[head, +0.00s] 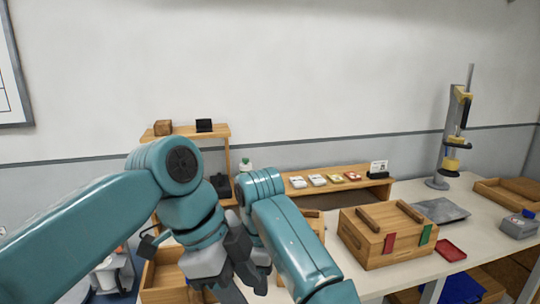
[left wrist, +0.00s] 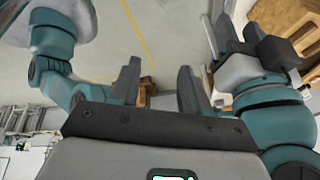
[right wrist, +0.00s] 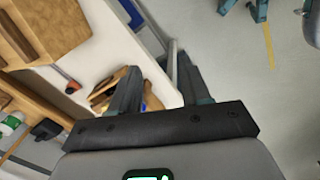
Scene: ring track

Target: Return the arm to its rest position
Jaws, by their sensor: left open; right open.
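My left arm comes in from the left of the head view and bends down at a teal joint. My right arm rises from the bottom and bends at a second joint close beside it. My right gripper (head: 250,262) hangs low in the middle, in front of the bench, crowded against the left one and partly hidden. My left gripper (left wrist: 158,82) shows two parted fingers with nothing between them in the left wrist view. The right gripper's fingers (right wrist: 153,78) are also parted and empty in the right wrist view, with bench and floor beyond.
A wooden box (head: 372,243) with red and green tags stands on the bench, near a red tray (head: 450,251) and a grey plate (head: 441,210). A stand (head: 445,155) rises at the back right. A wooden shelf (head: 216,131) stands behind my arms. Bare floor (left wrist: 165,30) shows below.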

